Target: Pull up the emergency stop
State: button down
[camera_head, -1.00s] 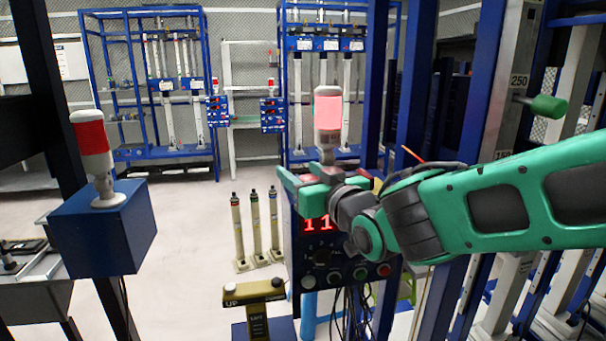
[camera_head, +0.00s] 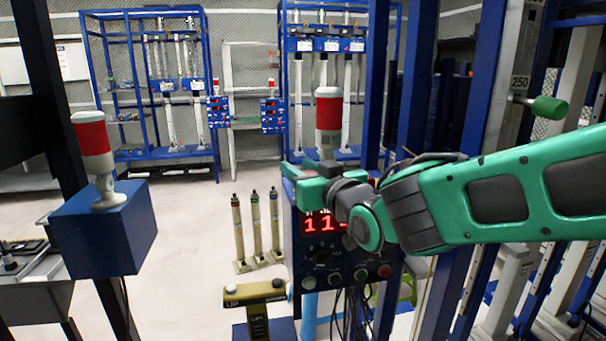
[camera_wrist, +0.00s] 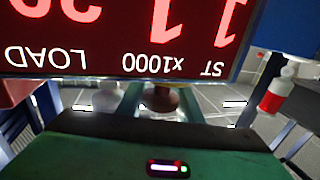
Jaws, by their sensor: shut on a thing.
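The emergency stop shows in the wrist view as a dark red knob (camera_wrist: 164,98), just beyond the display panel's edge and between my fingers. My gripper (camera_head: 298,174) is at the top of the blue control box (camera_head: 294,238), below the signal lamp. In the wrist view my gripper (camera_wrist: 160,103) is shut on the knob, with a green finger on either side. The knob's lower part is hard to make out. In the head view my gripper and wrist hide it.
The box's red display (camera_head: 318,224) and button row (camera_head: 345,275) lie below my gripper. The signal lamp (camera_head: 329,108) stands close behind it. A yellow pedestal (camera_head: 256,293) stands at the front. Blue posts (camera_head: 411,90) rise at the right. Floor is open at left.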

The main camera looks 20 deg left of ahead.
jog(key=shift+w+d+r, duration=0.1)
jog(key=shift+w+r, duration=0.05)
jog(key=shift+r, duration=0.15)
jog(key=c, duration=1.2)
grip_release()
jog(key=shift+f, duration=0.1)
jog(key=v, duration=1)
jog(key=shift+s+d, duration=0.25)
jog(key=shift+d, duration=0.05)
